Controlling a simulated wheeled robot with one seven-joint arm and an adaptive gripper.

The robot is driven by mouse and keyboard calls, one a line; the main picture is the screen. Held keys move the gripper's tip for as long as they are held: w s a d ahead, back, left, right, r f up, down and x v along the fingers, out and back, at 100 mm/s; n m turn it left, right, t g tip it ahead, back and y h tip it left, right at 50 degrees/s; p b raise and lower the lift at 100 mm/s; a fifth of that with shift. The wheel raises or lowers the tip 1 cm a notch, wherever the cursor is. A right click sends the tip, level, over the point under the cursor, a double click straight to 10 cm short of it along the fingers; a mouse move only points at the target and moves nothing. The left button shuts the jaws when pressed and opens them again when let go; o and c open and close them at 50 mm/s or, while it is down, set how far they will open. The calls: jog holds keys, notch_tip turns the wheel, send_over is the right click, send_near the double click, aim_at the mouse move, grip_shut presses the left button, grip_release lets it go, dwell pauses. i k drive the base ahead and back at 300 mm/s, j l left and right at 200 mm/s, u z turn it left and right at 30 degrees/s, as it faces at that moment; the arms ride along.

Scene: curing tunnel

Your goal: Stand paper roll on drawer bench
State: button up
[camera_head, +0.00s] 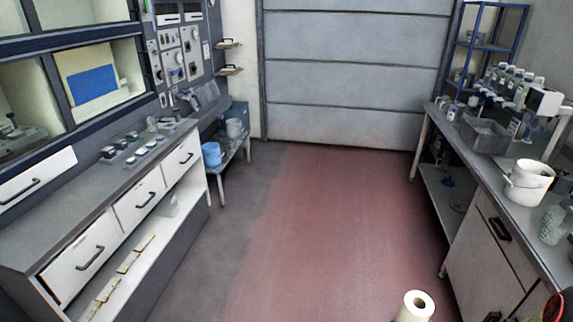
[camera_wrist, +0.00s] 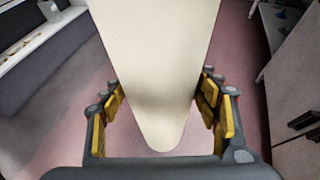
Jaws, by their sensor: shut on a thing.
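The paper roll (camera_head: 415,305) is a white cylinder with a dark core hole, at the bottom edge of the head view, upright or nearly so above the red floor. In the wrist view the paper roll (camera_wrist: 155,55) fills the middle, between the yellow pads of my gripper (camera_wrist: 161,95), which is shut on it. The gripper is not clearly seen in the head view. The drawer bench (camera_head: 62,218) stands along the left, with a grey top, white drawers with black handles and an open shelf below. The roll is well to the right of this bench.
Small dark-topped jars (camera_head: 120,152) stand on the back part of the drawer bench; its front top is bare. A right-hand bench (camera_head: 505,190) carries a white pot (camera_head: 528,183) and bottles. The red floor (camera_head: 320,220) between is clear up to the shutter door (camera_head: 350,95).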

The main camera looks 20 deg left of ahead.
aim_at(81, 202)
jog(key=i+j+u, duration=0.15)
jog(key=i+u, duration=0.8)
jog(key=i+l+u, duration=0.3)
jog(key=i+u, duration=0.15)
jog(key=i+j+u, duration=0.15)
jog(key=i+u, duration=0.5)
jog(key=u, duration=0.15)
jog(key=i+u, duration=0.4)
jog(key=i+l+u, duration=0.15)
jog(key=u, duration=0.2)
jog(key=i, duration=0.05)
